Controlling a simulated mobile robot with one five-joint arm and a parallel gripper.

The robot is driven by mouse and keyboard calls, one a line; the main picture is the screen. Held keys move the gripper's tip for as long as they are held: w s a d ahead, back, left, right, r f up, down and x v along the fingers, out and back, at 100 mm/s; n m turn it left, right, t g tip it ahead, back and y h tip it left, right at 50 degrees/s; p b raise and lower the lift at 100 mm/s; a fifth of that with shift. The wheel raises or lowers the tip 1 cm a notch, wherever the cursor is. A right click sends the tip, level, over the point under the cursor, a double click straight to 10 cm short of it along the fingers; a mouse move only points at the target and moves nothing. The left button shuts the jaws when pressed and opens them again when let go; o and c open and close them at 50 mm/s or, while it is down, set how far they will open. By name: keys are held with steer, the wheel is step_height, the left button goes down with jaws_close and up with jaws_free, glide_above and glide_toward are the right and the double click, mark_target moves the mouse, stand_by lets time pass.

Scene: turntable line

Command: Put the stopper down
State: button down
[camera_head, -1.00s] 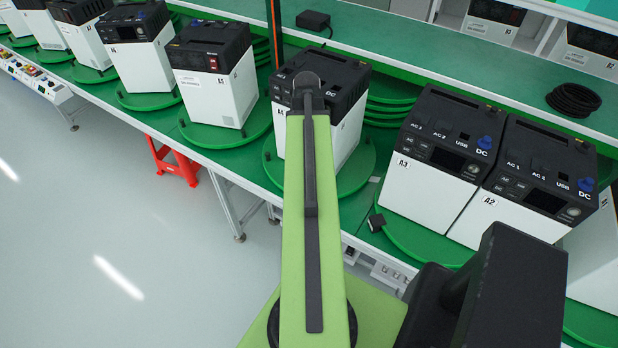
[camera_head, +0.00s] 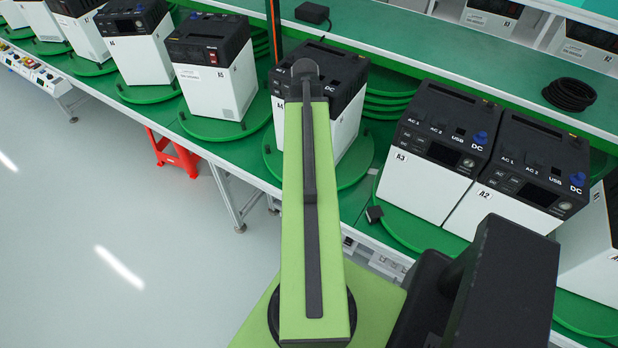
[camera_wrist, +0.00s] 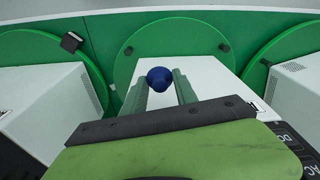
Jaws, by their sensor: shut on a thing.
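A dark blue round stopper (camera_wrist: 159,75) is between the fingertips of my gripper (camera_wrist: 160,86) in the wrist view. The gripper is shut on it. Beneath them, a white power unit front and a green turntable (camera_wrist: 128,76) show; how high the stopper hangs is hard to tell. In the head view my green arm reaches toward the unit A4 (camera_head: 351,118), and the gripper and held stopper are hidden behind the arm. Blue stoppers also sit on unit A3 (camera_head: 481,138) and unit A2 (camera_head: 577,179).
Unit A5 (camera_head: 218,95) and several more units stand on green turntables to the left. A small black block (camera_head: 374,214) lies on the turntable edge before A3; it also shows in the wrist view (camera_wrist: 71,42). A shelf behind holds a black cable coil (camera_head: 570,94).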

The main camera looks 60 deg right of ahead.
step_height(320, 180, down, 22)
steer(key=b, duration=2)
steer(key=shift+f+b, duration=0.15)
steer(key=shift+b, duration=0.25)
steer(key=c, duration=1)
jaws_free()
steer(key=shift+o, duration=0.2)
step_height(320, 180, up, 18)
steer(key=a+p, duration=0.1)
steer(key=p, duration=1.6)
steer(key=shift+a+f+p, duration=0.2)
steer(key=shift+a+p, duration=0.1)
steer(key=shift+a, duration=0.05)
